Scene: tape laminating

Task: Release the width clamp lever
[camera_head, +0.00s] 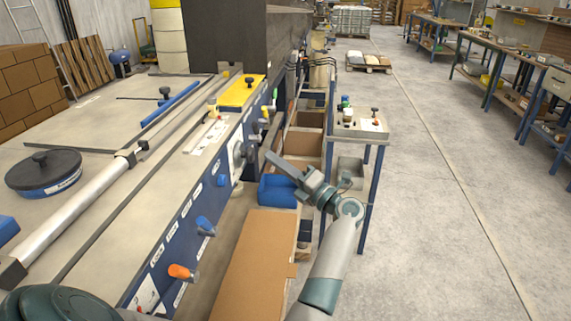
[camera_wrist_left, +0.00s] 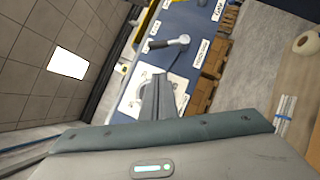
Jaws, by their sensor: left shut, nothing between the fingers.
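The labels are too small to read, so I cannot tell which lever is the width clamp lever. In the left wrist view the shut fingers (camera_wrist_left: 158,95) appear in front of a white plate on the blue panel.
A blue bin (camera_head: 277,190) and brown cardboard (camera_head: 255,265) lie below the gripper beside the machine. The grey floor (camera_head: 430,210) farther right is clear.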

